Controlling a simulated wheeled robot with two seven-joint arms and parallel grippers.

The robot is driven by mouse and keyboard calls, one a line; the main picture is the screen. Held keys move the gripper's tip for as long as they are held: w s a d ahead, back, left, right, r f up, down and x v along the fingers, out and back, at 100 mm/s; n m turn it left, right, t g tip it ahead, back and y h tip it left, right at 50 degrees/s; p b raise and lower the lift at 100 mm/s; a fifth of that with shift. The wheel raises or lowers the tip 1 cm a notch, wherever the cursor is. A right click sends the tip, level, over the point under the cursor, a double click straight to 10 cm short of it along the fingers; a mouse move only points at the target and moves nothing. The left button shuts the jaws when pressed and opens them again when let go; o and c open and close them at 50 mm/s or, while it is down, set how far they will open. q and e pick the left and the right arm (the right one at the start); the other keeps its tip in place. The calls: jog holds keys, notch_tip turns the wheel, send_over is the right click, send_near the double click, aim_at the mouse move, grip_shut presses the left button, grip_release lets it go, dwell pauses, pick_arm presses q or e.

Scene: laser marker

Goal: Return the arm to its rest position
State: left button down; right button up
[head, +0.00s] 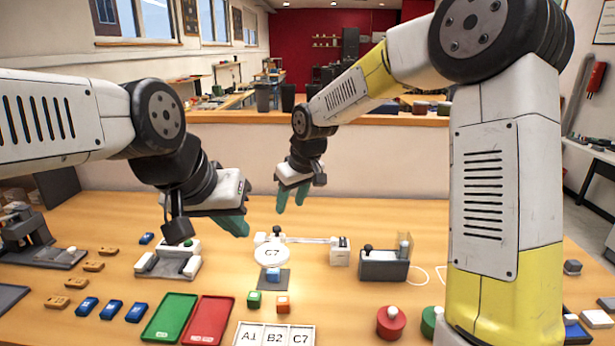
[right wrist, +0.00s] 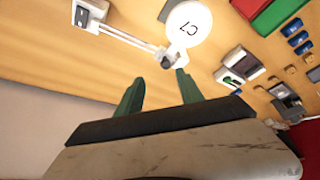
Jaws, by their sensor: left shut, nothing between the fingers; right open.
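My right gripper (head: 291,195) is raised above the back of the table, behind the round white C7 disc (head: 273,254). Its green fingers are apart and empty. In the right wrist view the open fingers of the right gripper (right wrist: 158,92) show with the C7 disc (right wrist: 190,24) beyond them. My left gripper (head: 236,227) is at the left of the disc, above the table, with its green fingers together and nothing held. The right arm reaches in from the right with its white and yellow links.
Green (head: 255,299) and orange (head: 283,304) blocks stand in front. A green tray (head: 170,318), a red tray (head: 208,320) and a labelled A1, B2, C7 tray (head: 272,343) lie near the front. A dark device (head: 384,267) stands right of the disc.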

jog(key=s+d+r+m+t, duration=0.1)
jog(key=s+d+r+m, duration=0.1)
jog(key=s+d+r, duration=0.55)
jog(key=s+d+r+m+t, duration=0.1)
jog(key=s+d+m, duration=0.5)
jog(key=s+d, duration=0.9)
jog(key=shift+s+r+t+h, duration=0.3)
jog(key=shift+s+t+h, duration=0.1)
jog(key=shift+s, duration=0.8)
